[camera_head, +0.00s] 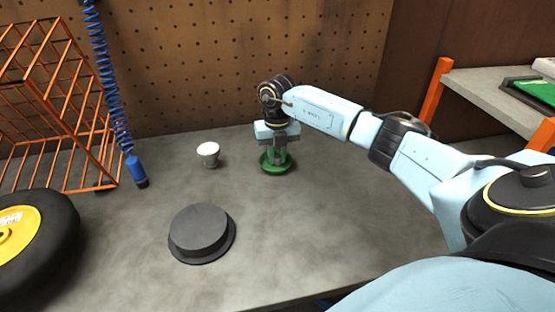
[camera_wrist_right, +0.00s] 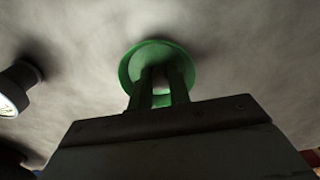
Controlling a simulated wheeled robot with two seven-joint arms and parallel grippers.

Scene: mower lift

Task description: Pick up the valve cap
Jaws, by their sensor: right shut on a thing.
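The fingers hide much of that part. The rim looks low, at or close to the bench top; I cannot tell if it touches. My left gripper is not in view.
A dark round flanged piece (camera_head: 201,231) lies nearer. A wheel with a yellow hub (camera_head: 18,233), an orange wire rack (camera_head: 50,120) and a blue coiled hose (camera_head: 103,65) are at left.

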